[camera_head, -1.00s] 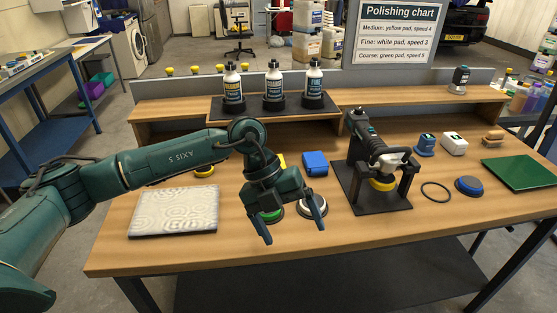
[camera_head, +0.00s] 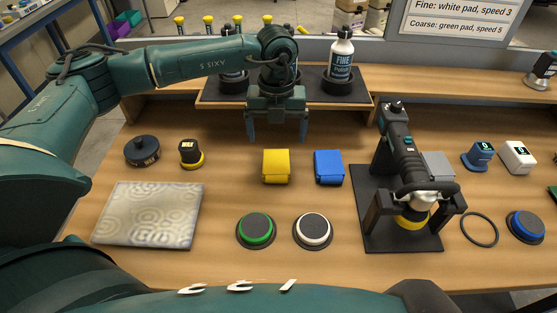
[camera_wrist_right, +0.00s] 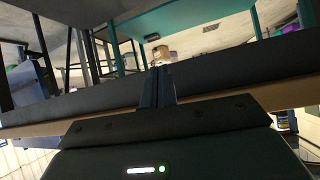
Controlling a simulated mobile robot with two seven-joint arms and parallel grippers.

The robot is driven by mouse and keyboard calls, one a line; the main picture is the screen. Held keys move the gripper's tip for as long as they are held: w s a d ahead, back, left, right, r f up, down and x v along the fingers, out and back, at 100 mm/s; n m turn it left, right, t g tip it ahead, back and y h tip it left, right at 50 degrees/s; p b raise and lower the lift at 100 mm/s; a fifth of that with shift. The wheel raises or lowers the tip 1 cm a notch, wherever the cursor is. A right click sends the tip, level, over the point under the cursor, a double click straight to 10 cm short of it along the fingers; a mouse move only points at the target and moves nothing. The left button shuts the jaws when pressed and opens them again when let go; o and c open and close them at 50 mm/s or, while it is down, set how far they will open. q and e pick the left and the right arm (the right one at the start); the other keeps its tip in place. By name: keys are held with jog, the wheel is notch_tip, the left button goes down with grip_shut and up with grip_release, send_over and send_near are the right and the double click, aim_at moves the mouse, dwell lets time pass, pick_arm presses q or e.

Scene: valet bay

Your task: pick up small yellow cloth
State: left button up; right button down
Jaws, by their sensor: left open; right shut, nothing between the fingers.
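The small yellow cloth (camera_head: 276,167) lies folded on the wooden table in the head view, left of a folded blue cloth (camera_head: 329,168). My left gripper (camera_head: 278,136) is open and empty. It points down above the table, just behind the yellow cloth in the picture, with no contact seen. My right gripper (camera_wrist_right: 158,88) shows in the right wrist view with its fingers together and nothing between them; the yellow cloth is not in that view.
A green-ringed pad (camera_head: 256,231) and a white-ringed pad (camera_head: 313,231) lie in front of the cloths. A polisher (camera_head: 407,160) rests on a black stand (camera_head: 429,240) to the right. Bottles, including one marked FINE (camera_head: 340,62), stand behind. A patterned panel (camera_head: 150,215) lies left.

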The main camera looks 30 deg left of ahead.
aim_at(277, 161)
pick_arm(q)
notch_tip(277, 161, down, 4)
jog(key=f+p, duration=0.1)
jog(key=f, duration=0.3)
jog(key=shift+w+a+f+p, duration=0.15)
jog(key=shift+w+p, duration=0.05)
jog(key=shift+p, duration=0.2)
jog(key=shift+f, duration=0.4)
jog(key=c, duration=1.1)
jog(key=shift+o, duration=0.2)
jog(key=shift+w+r, duration=0.1)
jog(key=shift+r, duration=0.5)
notch_tip(277, 161, up, 9)
jog(key=b, duration=0.1)
jog(key=shift+b, duration=0.35)
pick_arm(e)
jog(key=shift+w+d+r, duration=0.1)
jog(key=shift+w+d, duration=0.1)
jog(key=shift+w, duration=0.05)
